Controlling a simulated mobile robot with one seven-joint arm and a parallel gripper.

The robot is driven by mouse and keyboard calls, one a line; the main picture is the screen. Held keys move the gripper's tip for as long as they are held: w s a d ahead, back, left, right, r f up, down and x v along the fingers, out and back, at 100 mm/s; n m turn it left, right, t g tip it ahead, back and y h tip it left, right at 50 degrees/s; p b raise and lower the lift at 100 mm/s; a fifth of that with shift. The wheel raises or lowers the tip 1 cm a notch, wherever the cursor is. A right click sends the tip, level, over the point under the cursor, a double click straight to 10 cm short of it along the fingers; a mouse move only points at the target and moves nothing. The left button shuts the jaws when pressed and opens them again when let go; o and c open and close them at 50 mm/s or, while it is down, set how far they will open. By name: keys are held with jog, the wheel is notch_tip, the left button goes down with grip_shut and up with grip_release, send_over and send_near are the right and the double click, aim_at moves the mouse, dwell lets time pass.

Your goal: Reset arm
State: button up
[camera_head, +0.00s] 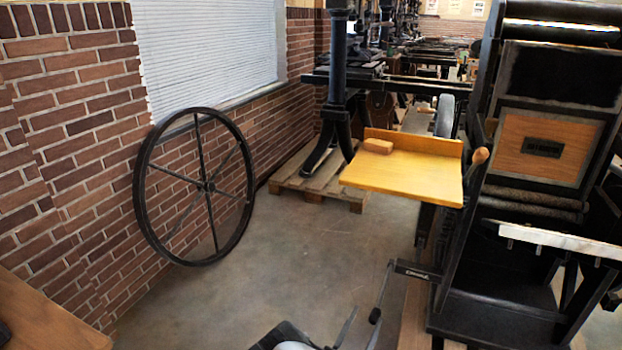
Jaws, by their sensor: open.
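A dark part with a pale rounded piece shows at the bottom edge of the head view, left of the black press; it looks like part of my arm. No gripper fingers can be made out there, and my gripper is not in view. Nothing held can be seen.
A large spoked wheel (206,187) leans against the brick wall (70,85) at left. A black press (470,300) fills the right side. A yellow board (415,178) bearing a small wooden block (378,146) juts out beside it. Concrete floor (270,265) is clear between.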

jog(key=s+d+r+m+g+h, duration=0.1)
jog(key=d+r+m+g+h, duration=0.1)
jog(key=d+r+m+g, duration=0.6)
jog(key=s+d+r+m+g+h, duration=0.2)
jog(key=d+r+m+g+h, duration=0.1)
jog(key=r+m+g, duration=0.8)
jog(key=s+a+r+m+g+y, duration=0.25)
jog(key=s+r+m+y, duration=0.25)
jog(key=s+r+y, duration=0.9)
jog(key=s+a+r+m+t+y, duration=0.3)
jog(key=s+a+r+t+y, duration=0.1)
jog(key=s+a+r+t, duration=0.3)
notch_tip(320, 180, up, 23)
jog(key=a+p, duration=0.1)
jog(key=p, duration=2.2)
jog(key=shift+a+f+y+p, duration=0.15)
jog(key=shift+y+p, duration=0.15)
jog(key=shift+p, duration=0.1)
